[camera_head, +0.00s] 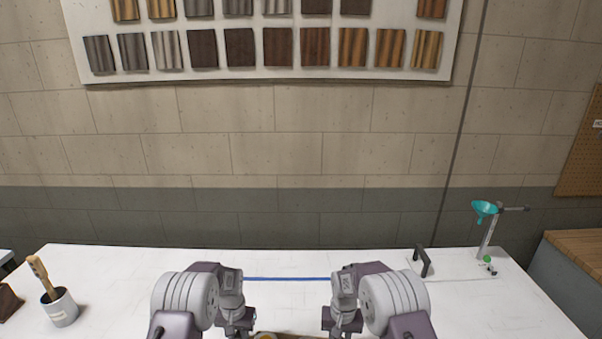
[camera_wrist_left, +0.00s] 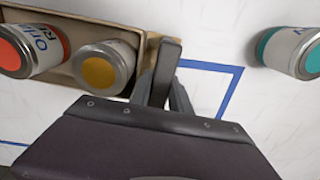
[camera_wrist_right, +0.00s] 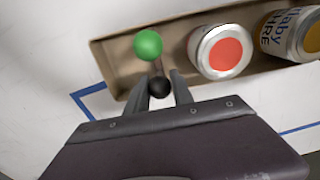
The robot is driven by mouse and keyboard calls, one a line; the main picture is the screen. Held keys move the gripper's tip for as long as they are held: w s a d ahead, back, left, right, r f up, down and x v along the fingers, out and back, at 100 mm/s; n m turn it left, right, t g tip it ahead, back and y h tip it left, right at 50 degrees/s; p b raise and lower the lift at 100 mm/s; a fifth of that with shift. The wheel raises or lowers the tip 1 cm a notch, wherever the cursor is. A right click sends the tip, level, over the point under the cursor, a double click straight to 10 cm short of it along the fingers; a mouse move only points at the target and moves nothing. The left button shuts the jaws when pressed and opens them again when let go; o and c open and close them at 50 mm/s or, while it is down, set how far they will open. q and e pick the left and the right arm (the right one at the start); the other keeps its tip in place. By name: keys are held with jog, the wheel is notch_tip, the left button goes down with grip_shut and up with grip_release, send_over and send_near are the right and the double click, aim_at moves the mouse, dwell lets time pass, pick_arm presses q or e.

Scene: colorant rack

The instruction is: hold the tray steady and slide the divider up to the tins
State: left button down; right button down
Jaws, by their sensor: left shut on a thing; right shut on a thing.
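The shallow tan tray (camera_wrist_right: 115,55) lies on the white table, and its end also shows in the left wrist view (camera_wrist_left: 75,12). A red-topped tin (camera_wrist_right: 220,52) and a yellow-topped tin (camera_wrist_left: 100,68) stand in it side by side. The divider's green ball (camera_wrist_right: 148,44) and black knob (camera_wrist_right: 160,87) show left of the red tin in the right wrist view, with a gap between; its plate is hard to make out. My right gripper (camera_wrist_right: 159,90) is shut on the black knob.
A teal-topped tin (camera_wrist_left: 290,50) stands outside the tray, past its left end. Blue tape (camera_head: 287,279) marks the table. A cup with a brush (camera_head: 60,307) stands far left; a black handle (camera_head: 422,261) and a stand with a teal funnel (camera_head: 485,210) are at the right.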

jog(key=shift+a, duration=0.35)
jog(key=shift+w, duration=0.1)
jog(key=shift+w+a, duration=0.1)
jog(key=shift+a, duration=1.05)
jog(key=shift+w+a, duration=0.1)
jog(key=shift+a, duration=0.85)
jog(key=shift+w+a, duration=0.1)
jog(key=shift+a, duration=0.9)
